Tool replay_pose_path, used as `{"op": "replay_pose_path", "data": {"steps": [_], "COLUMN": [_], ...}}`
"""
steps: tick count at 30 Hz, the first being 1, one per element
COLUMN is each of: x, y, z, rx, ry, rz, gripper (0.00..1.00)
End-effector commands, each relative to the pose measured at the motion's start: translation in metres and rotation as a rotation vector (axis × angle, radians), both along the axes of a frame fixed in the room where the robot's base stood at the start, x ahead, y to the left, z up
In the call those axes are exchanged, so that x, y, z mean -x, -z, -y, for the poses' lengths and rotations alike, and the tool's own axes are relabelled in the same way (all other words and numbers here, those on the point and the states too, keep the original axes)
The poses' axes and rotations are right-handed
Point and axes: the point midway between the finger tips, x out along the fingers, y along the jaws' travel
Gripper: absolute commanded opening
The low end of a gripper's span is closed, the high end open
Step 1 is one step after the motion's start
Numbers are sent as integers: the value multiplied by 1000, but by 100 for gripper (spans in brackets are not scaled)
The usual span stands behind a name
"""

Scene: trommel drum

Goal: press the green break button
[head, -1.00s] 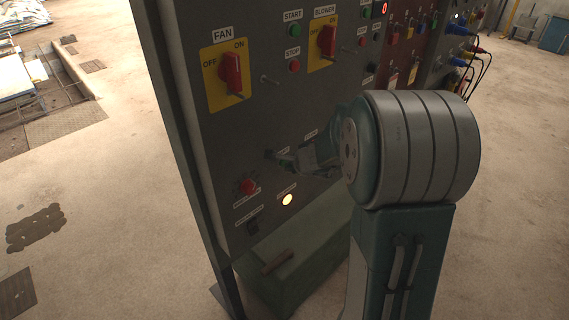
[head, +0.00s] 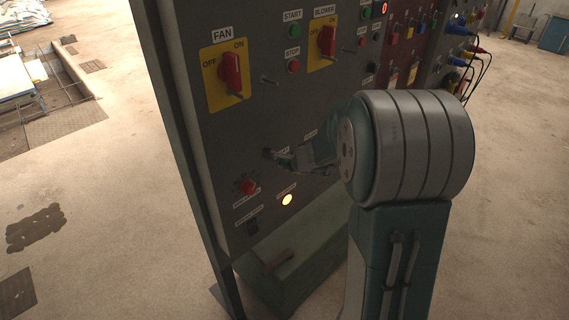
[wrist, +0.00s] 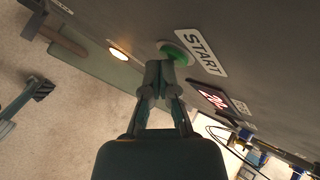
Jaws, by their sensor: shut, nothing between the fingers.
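A round green button (wrist: 176,52) sits on the dark panel beside a white START label (wrist: 201,52) in the wrist view. I read no "break" label on it. My gripper (wrist: 158,67) is shut and empty, its fingertips right at the button's edge and overlapping it in the picture; I cannot tell whether they touch it. In the head view my gripper (head: 273,156) is at the lower panel, and the button there is hidden or too small to make out. Another green button (head: 293,15) sits under a START label higher on the panel.
The dark panel (head: 262,110) also carries a FAN switch (head: 231,76), a BLOWER switch (head: 327,41), a red STOP button (head: 293,67), a red knob (head: 248,187) and a lit yellow lamp (head: 288,199). A green box (head: 290,265) stands below the panel.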

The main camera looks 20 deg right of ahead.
Motion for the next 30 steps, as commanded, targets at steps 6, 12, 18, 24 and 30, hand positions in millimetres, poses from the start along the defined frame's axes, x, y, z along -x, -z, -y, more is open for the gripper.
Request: {"op": "replay_pose_path", "data": {"steps": [6, 12, 18, 24, 30], "x": [-1, 1, 9, 16, 15], "y": [0, 0, 0, 0, 0], "z": [0, 0, 4, 7, 6], "rx": [0, 0, -1, 0, 0], "ry": [0, 0, 1, 0, 0], "rz": [0, 0, 0, 0, 0], "gripper": [0, 0, 0, 0, 0]}}
